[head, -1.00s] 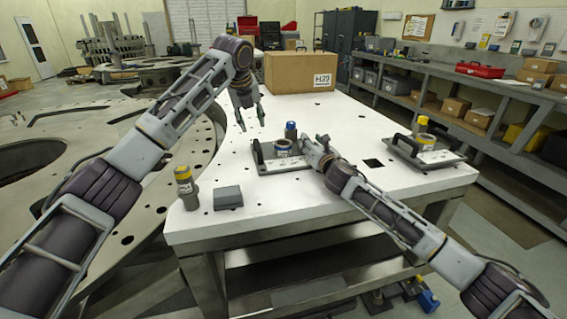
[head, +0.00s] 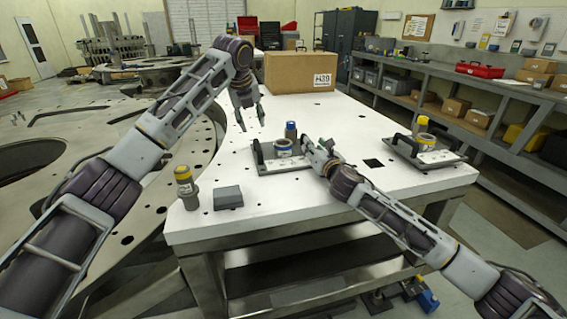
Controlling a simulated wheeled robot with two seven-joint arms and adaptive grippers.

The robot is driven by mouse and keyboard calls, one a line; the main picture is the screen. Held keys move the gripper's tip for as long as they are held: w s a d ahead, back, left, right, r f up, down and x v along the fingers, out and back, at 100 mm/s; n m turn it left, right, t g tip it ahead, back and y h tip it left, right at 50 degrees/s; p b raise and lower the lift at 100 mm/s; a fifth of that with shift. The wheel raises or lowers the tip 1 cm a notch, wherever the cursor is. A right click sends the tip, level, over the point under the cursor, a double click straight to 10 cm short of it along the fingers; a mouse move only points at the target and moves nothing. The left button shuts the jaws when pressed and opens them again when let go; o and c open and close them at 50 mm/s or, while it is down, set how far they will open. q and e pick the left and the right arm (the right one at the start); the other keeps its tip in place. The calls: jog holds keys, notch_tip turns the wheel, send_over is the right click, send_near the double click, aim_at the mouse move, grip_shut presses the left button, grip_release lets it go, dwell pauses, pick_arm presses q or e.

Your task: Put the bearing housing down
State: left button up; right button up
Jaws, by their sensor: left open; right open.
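My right gripper (head: 308,148) is open at the tray's right side, close to the round part. I cannot tell whether it touches the tray or the handle there. My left gripper (head: 249,118) is open and empty, hanging above the table behind and left of the tray.
A second handled tray (head: 440,157) with a yellow-topped part stands at the right. A yellow-topped cylinder (head: 186,190) and a grey block (head: 228,197) are at the front left. A cardboard box (head: 300,73) stands at the back.

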jog(key=shift+v, duration=4.5)
jog(key=shift+r, duration=0.1)
notch_tip(320, 180, up, 21)
jog(key=p, duration=2.1)
jog(key=shift+r+p, duration=0.45)
jog(key=shift+p, duration=0.1)
